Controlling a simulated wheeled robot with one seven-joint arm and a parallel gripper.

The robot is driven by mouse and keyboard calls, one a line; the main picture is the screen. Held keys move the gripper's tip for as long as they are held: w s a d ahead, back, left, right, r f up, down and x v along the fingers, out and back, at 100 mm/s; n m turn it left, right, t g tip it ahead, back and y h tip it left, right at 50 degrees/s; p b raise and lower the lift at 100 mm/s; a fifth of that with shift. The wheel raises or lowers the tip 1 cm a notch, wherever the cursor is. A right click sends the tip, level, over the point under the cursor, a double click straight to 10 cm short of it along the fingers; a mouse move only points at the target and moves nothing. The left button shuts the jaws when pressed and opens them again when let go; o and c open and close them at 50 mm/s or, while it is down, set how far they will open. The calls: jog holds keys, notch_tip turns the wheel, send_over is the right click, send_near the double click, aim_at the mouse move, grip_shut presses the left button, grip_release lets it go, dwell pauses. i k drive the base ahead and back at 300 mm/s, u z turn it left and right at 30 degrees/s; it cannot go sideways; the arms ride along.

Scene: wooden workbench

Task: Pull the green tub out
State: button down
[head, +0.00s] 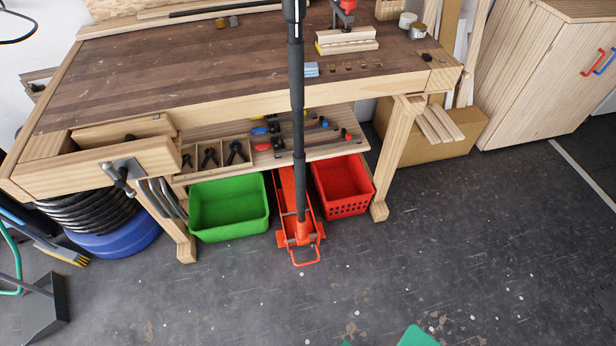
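The green tub (231,229) stands on the floor under the workbench, just behind the front left leg. It is upright and open-topped, and its visible inside looks empty. Its front wall faces me, and its back edge lies at or under the lower shelf, so I cannot tell how far back it reaches. My gripper is not in the head view.
An orange jack (299,238) with a tall black handle (297,100) stands close right of the tub. Beyond it is a red basket (346,203). The workbench leg (182,237) is close left. The floor (240,295) in front is mostly clear.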

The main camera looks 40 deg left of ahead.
aim_at(221, 210)
jog(key=z, duration=0.1)
jog(key=k, duration=1.6)
jog(key=u, duration=1.3)
jog(key=i, duration=1)
